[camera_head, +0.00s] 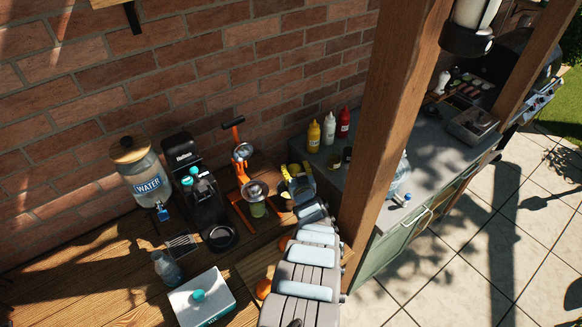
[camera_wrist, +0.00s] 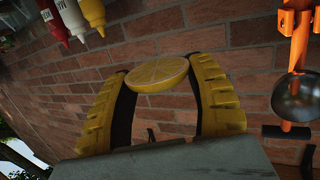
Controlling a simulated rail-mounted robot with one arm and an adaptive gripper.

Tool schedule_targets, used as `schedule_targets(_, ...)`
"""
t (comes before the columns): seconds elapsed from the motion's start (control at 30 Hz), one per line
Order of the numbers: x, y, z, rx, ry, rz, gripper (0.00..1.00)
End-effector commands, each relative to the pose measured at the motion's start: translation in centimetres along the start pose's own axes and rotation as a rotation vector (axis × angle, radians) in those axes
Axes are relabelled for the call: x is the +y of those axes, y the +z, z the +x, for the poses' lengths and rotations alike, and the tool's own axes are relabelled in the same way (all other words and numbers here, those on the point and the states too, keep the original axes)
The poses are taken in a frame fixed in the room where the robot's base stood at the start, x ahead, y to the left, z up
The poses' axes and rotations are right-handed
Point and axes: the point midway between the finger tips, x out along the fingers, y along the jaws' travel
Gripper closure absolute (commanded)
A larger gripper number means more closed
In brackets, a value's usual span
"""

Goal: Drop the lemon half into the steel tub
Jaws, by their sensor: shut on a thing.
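The lemon half (camera_wrist: 158,76) is held between the tips of my gripper's yellow fingers in the wrist view, its cut face showing. My gripper (camera_head: 295,172) is shut on it, raised above the wooden table just right of the orange juicer in the head view. The lemon half cannot be made out clearly there. A steel, box-like container (camera_head: 472,125), which looks like the steel tub, stands on the grey counter at the far right, near the grill. My gripper is well apart from it. Its inside is too small to tell.
A wooden post (camera_head: 387,110) stands between my gripper and the grey counter. The orange juicer (camera_head: 243,153) is close on the left; its steel cup shows in the wrist view (camera_wrist: 296,98). Sauce bottles (camera_head: 329,128) stand by the wall.

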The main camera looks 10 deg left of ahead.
Motion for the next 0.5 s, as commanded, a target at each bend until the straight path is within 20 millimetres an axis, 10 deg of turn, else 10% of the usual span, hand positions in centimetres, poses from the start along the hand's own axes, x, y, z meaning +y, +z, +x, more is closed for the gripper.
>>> schedule_targets(0.5,0.0,5.0,0.8,0.002,0.001,0.000,0.81)
